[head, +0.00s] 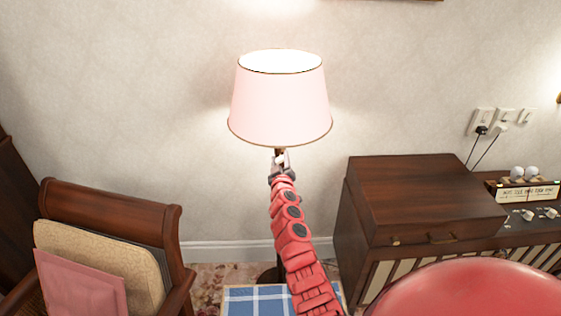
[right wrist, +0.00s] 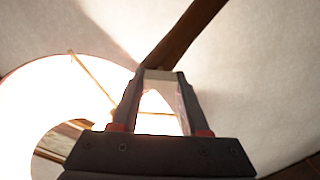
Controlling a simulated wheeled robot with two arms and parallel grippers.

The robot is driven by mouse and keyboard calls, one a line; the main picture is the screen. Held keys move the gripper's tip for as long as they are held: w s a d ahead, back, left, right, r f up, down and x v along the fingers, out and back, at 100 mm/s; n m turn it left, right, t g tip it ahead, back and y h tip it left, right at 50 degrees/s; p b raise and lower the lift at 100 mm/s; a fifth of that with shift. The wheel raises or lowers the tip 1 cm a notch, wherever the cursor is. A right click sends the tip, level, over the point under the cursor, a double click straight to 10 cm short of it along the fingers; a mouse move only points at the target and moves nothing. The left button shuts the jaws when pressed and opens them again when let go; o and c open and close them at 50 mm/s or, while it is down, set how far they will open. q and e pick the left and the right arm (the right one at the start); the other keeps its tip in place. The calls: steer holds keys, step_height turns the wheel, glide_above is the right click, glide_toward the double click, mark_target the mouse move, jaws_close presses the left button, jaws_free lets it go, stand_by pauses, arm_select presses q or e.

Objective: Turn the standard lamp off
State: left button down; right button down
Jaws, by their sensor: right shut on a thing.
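The standard lamp (head: 280,108) stands by the wall with its pale pink, dark-rimmed shade lit and glowing. My right gripper (head: 280,164) reaches up from below to the stem just under the shade. In the right wrist view, my right gripper (right wrist: 161,78) is shut on a part of the lamp, with the dark stem (right wrist: 186,34) at its fingertips. The glowing shade opening (right wrist: 28,105) is at the left there. Exactly which part is between the fingers is hard to tell. My left gripper is out of view.
A wooden armchair (head: 110,207) with cushions is at the left. A dark wooden cabinet (head: 415,195) stands at the right, near wall sockets (head: 484,121) with cords. A blue checked cloth (head: 255,302) lies below my arm.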

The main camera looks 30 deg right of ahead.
steer(key=n, duration=0.5)
steer(key=shift+a+f+n+b, duration=0.15)
steer(key=shift+n+b, duration=0.15)
steer(key=shift+b, duration=0.1)
steer(key=n, duration=0.5)
steer(key=shift+f+n, duration=0.15)
steer(key=shift+n, duration=0.45)
steer(key=shift+c, duration=2)
jaws_free()
steer(key=shift+s, duration=0.1)
